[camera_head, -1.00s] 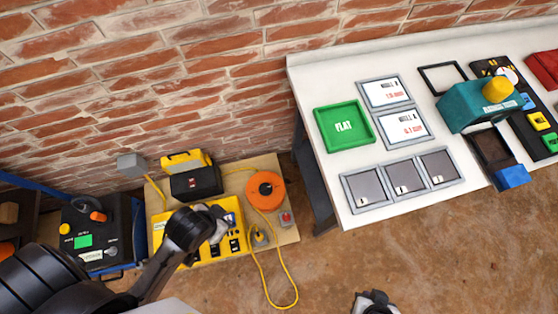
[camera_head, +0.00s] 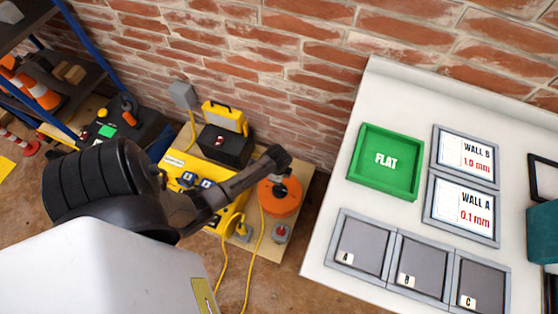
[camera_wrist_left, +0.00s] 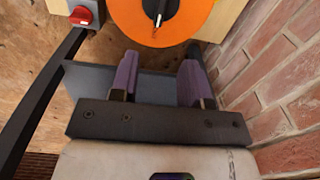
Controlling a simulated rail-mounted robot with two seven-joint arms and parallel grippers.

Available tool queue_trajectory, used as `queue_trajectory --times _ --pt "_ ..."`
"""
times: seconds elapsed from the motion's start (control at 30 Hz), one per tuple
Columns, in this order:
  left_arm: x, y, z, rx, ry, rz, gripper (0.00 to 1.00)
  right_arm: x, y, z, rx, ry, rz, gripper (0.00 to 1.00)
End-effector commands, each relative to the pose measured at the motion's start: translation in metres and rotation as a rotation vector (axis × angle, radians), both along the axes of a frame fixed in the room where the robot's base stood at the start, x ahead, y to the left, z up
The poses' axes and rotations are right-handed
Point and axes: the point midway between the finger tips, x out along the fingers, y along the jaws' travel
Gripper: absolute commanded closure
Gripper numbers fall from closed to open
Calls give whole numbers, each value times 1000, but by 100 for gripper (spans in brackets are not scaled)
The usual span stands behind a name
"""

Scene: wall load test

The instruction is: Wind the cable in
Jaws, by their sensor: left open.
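The orange reel (camera_head: 280,197) lies on the wooden board beside the brick wall, with a dark upright piece at its centre. The reel (camera_wrist_left: 180,30) also shows at the top of the left wrist view, with a dark handle-like piece on it. The yellow cable (camera_head: 254,262) hangs from the board in a loop that runs out of the bottom of the head view. My left gripper (camera_wrist_left: 158,60) is open and empty, with its purple fingers pointing towards the reel and apart from it. In the head view my left arm reaches over the board and partly hides it. My right gripper is out of view.
A red switch (camera_head: 281,231) sits on the board next to the reel. A yellow box (camera_head: 188,176) and a black case (camera_head: 224,146) stand left of it. The white table (camera_head: 320,262) with a green FLAT tray (camera_head: 386,161) is at right.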

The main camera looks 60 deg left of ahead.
Motion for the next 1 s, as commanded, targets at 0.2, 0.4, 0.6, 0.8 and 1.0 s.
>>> queue_trajectory --times 0.2,0.4,0.6,0.8,1.0 --pt "4 7 -32 -21 15 -33 57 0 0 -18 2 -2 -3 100" --pt "4 8 -66 -21 16 -34 57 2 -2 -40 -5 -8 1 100" --pt "4 8 -105 -21 16 -34 57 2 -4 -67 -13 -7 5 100" --pt "4 7 -135 -21 15 -35 57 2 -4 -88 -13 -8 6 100" --pt "3 8 -152 -20 16 -34 57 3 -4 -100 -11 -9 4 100"
